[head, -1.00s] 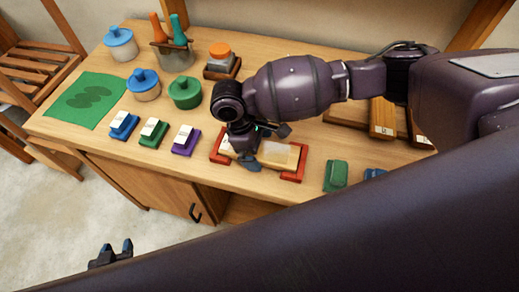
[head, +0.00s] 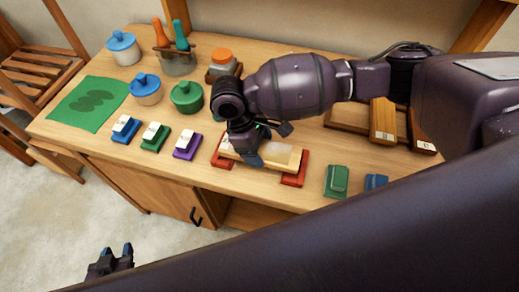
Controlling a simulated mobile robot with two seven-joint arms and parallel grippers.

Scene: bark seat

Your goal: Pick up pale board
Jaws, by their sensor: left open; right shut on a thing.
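The pale board (head: 284,156) lies lengthwise between two red end brackets (head: 295,172) near the front edge of the table. My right gripper (head: 250,152) comes down over its left half and is shut on it. The gripper hides part of the board, and I cannot tell whether it is clear of the brackets. My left gripper (head: 112,262) is open and empty, low in front of the table over the floor.
Blue, green and purple blocks (head: 186,146) with white tops stand left of the brackets. Green (head: 337,180) and blue (head: 376,182) blocks stand to the right. Lidded pots (head: 186,97) and a green mat (head: 90,104) are further back. Wooden boards (head: 383,122) lie at the back right.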

